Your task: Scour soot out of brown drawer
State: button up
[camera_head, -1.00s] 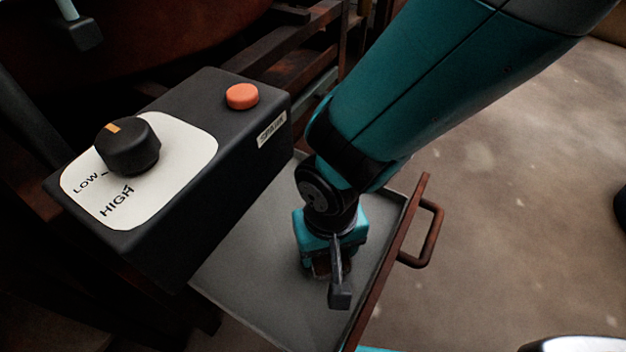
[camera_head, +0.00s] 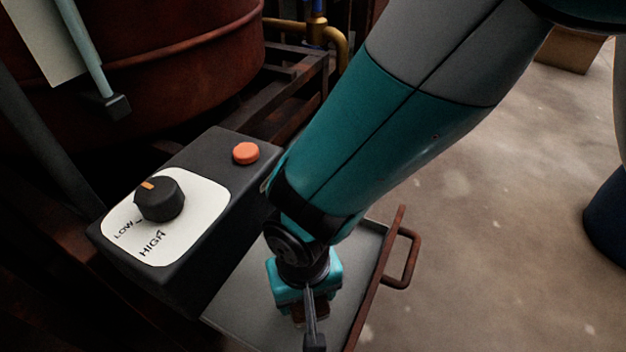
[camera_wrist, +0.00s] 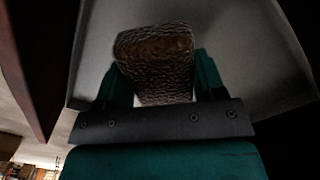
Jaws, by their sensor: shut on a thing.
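The brown drawer (camera_head: 378,285) is pulled open, with a rust-brown front, a bar handle (camera_head: 411,262) and a grey inside (camera_head: 250,292). My gripper (camera_head: 303,314) points down inside it. In the wrist view my gripper (camera_wrist: 152,88) is shut on a brown, rough-textured scrubber (camera_wrist: 155,62). The grey drawer floor (camera_wrist: 240,50) lies behind the scrubber. I cannot tell whether the scrubber touches the floor. No distinct soot patch shows; my arm and the scrubber hide part of the floor.
A black control box (camera_head: 200,245) with a LOW/HIGH knob (camera_head: 160,198) and an orange button (camera_head: 246,153) stands close left of my arm. A rusty vat (camera_head: 180,60) is behind it. Open concrete floor (camera_head: 480,230) lies to the right.

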jog(key=shift+r+p, duration=1.8)
jog(key=shift+r, duration=0.25)
jog(key=shift+w, duration=0.1)
